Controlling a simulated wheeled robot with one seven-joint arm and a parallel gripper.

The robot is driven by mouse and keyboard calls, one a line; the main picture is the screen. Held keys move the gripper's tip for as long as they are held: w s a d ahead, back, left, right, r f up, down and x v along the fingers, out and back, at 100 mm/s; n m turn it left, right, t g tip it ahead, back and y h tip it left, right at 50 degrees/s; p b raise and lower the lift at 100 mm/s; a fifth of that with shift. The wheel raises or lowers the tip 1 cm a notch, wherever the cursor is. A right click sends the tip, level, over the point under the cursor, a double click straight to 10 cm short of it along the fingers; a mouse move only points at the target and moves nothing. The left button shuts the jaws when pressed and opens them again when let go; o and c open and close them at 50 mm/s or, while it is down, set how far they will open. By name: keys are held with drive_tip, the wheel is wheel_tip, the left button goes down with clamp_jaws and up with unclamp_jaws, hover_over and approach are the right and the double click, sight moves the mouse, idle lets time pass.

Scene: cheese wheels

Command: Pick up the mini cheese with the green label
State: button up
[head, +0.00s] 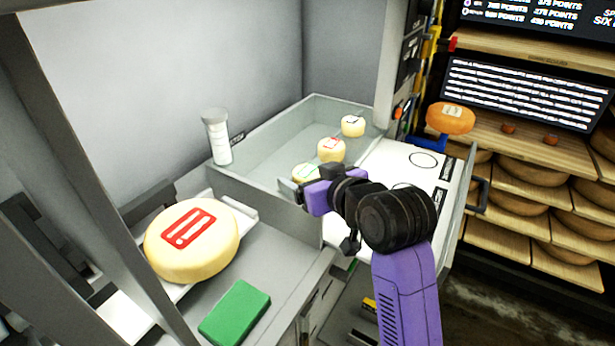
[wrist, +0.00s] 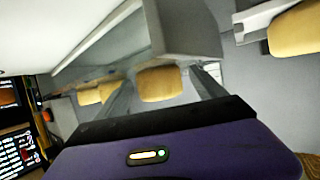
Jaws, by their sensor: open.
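The mini cheese with the green label (head: 303,172) sits in the near end of the grey tray (head: 232,182). My gripper partly hides it in the head view. My gripper (head: 308,189) is open and empty at the tray's near right corner. In the wrist view the nearest pale yellow cheese (wrist: 160,84) appears between the two spread fingers of my gripper (wrist: 164,90), its label not visible. I cannot tell whether the fingertips reach around it. A mini cheese with a red label (head: 331,150) and one with a dark label (head: 353,126) stand farther back in the tray.
A large cheese wheel with a red label (head: 190,240) sits left of the tray, near a green block (head: 235,312). A white cylinder (head: 217,137) stands by the tray's left wall. An orange cheese (head: 450,118) and shelves of wheels are at right.

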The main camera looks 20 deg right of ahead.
drive_tip(key=c, duration=1.5)
drive_tip(key=shift+c, duration=0.2)
